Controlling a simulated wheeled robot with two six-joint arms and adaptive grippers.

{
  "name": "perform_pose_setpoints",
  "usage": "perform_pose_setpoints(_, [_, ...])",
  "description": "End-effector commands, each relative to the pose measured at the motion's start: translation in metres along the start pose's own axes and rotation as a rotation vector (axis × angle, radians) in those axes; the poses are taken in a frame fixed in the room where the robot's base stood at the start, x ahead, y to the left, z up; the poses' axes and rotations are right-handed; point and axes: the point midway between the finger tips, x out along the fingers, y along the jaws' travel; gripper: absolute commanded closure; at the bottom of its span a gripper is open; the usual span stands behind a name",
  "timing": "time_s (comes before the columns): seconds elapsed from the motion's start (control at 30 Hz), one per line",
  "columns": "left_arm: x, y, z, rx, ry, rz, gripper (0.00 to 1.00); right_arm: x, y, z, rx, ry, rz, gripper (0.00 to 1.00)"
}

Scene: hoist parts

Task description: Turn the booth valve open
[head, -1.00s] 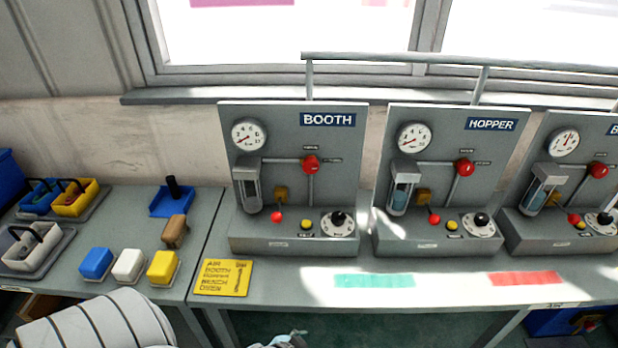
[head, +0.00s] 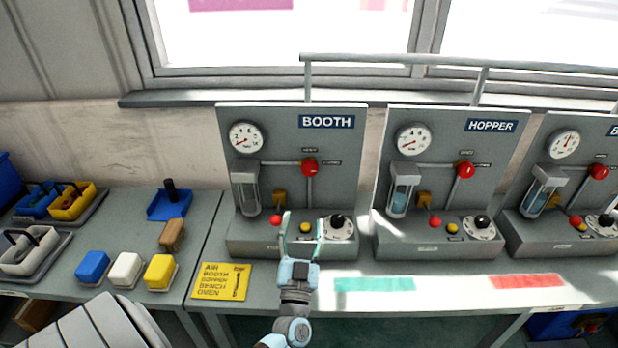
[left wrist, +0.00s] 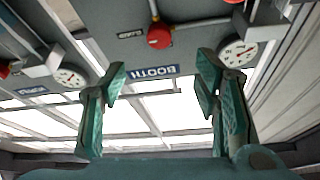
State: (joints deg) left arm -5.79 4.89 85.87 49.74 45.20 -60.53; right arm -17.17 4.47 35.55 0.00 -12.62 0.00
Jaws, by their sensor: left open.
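The booth panel (head: 340,150) stands on the bench, with a blue BOOTH label, a round gauge and a clear sight tube. Its red valve knob (head: 309,167) sits where the pipes meet, right of the gauge. The knob also shows in the left wrist view (left wrist: 160,36), upside down, beyond the fingers. My left gripper (head: 303,226) is open and empty, in front of the booth panel's base and lower in the picture than the knob. Its fingers also show in the left wrist view (left wrist: 165,85), spread wide. My right gripper is not in view.
The hopper panel (head: 450,150) stands to the right, with another panel beyond it. A yellow card (head: 222,281) lies at the bench's front left. Blue, white and yellow blocks (head: 126,269) sit on the left table. A rail (head: 400,58) runs above the panels.

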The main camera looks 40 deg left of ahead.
Motion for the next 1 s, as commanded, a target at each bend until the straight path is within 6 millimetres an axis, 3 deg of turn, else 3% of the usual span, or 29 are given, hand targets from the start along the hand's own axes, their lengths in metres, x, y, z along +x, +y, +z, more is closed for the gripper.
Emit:
perform_pose_setpoints(0.3, [0.086, 0.001, -0.002, 0.000, 0.005, 0.003, 0.44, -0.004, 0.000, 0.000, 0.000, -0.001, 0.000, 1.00])
perform_pose_setpoints(0.5, [0.124, 0.001, -0.001, 0.000, 0.003, 0.004, 0.44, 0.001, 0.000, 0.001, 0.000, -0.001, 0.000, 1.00])
perform_pose_setpoints(0.83, [0.134, 0.001, -0.001, -0.001, 0.002, 0.006, 0.44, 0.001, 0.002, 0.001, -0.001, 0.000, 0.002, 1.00])
perform_pose_setpoints(0.87, [0.134, 0.001, -0.001, -0.001, 0.002, 0.006, 0.46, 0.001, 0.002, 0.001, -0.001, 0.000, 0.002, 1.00])
perform_pose_setpoints(1.0, [0.133, 0.001, -0.002, -0.001, 0.002, 0.006, 0.68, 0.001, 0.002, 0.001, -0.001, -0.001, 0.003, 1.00])
